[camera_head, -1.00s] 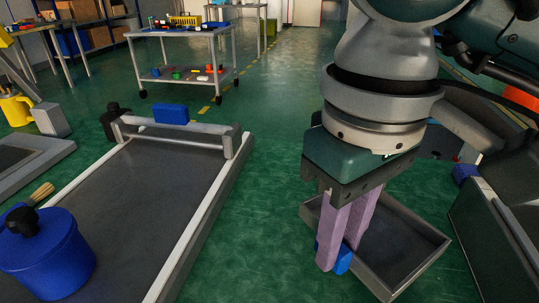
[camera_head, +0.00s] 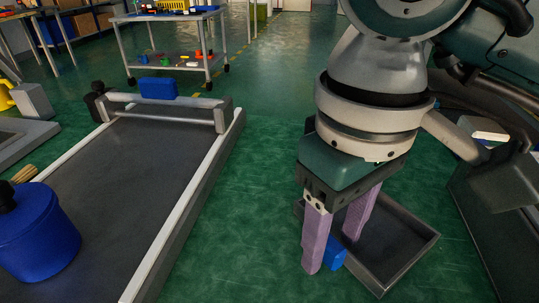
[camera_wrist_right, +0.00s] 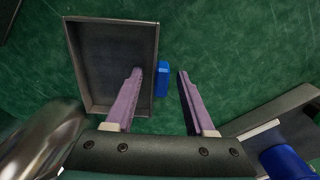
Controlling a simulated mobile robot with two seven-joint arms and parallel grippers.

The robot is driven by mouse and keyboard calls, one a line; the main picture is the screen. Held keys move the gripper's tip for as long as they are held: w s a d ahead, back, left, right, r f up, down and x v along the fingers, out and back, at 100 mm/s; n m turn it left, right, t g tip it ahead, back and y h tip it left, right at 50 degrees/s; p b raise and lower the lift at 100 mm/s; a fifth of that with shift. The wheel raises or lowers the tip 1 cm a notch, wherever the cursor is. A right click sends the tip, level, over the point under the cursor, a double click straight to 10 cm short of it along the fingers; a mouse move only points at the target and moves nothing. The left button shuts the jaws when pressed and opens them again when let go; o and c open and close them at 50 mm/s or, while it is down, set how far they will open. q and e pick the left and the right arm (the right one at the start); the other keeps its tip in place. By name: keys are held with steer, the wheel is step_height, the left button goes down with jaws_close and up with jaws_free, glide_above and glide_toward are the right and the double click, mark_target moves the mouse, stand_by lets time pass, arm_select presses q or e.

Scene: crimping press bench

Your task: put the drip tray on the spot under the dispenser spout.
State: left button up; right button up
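The drip tray is a grey, shallow rectangular tray (camera_head: 404,264) with a blue tab on its side, low in the middle right of the head view. It also shows in the wrist view (camera_wrist_right: 115,62). My right gripper (camera_head: 336,245) is open above the tab side. In the wrist view the blue tab (camera_wrist_right: 162,80) lies between the spread fingers, with gaps on both sides; the left finger overlaps the tray's rim. I cannot tell what the tray rests on. I see no dispenser spout or marked spot. My left gripper is not in view.
A dark-topped bench with pale rails (camera_head: 190,188) fills the left and carries a blue lidded canister (camera_head: 38,238). A dark panelled unit (camera_head: 500,240) stands close on the right. A grey cart (camera_head: 178,62) stands farther back. Green floor lies between.

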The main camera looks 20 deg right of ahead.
steer(key=shift+r, duration=0.15)
steer(key=shift+r+p, duration=0.3)
steer(key=shift+r, duration=0.1)
step_height(320, 180, up, 11)
steer(key=p, duration=0.2)
steer(key=shift+r, duration=0.1)
